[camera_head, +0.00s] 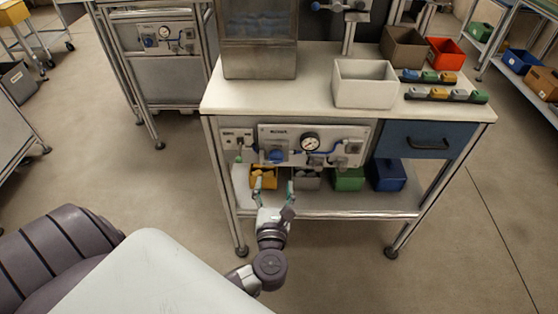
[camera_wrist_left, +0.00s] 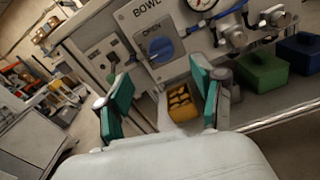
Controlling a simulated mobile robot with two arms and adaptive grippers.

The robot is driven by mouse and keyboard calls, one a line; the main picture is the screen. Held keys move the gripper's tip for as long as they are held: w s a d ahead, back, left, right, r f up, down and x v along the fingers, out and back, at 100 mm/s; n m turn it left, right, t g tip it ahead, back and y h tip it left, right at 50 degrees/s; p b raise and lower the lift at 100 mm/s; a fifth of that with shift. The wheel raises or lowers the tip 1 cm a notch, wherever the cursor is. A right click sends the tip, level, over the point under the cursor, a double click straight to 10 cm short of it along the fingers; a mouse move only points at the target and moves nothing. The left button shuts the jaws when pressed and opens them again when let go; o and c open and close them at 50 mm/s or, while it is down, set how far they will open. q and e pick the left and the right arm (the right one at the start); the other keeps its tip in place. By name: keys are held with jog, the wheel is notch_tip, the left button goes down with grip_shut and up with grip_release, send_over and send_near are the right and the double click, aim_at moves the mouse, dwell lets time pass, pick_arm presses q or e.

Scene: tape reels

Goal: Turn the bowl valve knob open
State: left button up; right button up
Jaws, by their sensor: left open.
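The bowl valve knob (camera_wrist_left: 159,49) is a round blue knob on a light panel marked BOWL and OPEN in the left wrist view. In the head view the blue knob (camera_head: 276,156) sits at the left part of the panel (camera_head: 350,133) on the workbench front. My left gripper (camera_head: 273,184) is open and empty, in front of the bench and below the knob. In the left wrist view its green-padded fingers (camera_wrist_left: 160,95) are spread wide, with the knob beyond them and apart from them. My right gripper is not seen.
A pressure gauge (camera_head: 310,141) and blue tubing sit right of the knob. Yellow (camera_head: 264,181), green (camera_head: 349,180) and blue (camera_head: 387,175) bins stand on the lower shelf. A white bin (camera_head: 364,85) is on the bench top. Open floor lies left of the bench.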

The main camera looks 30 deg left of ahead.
aim_at(276, 162)
pick_arm(q)
jog(key=x, duration=0.8)
jog(key=shift+w+p, duration=0.3)
jog(key=shift+p, duration=0.05)
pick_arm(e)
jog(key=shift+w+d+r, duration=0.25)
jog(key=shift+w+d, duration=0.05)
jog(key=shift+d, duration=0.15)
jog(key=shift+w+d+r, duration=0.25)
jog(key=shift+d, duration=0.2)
pick_arm(q)
jog(key=c, duration=1.1)
jog(key=shift+c, duration=0.2)
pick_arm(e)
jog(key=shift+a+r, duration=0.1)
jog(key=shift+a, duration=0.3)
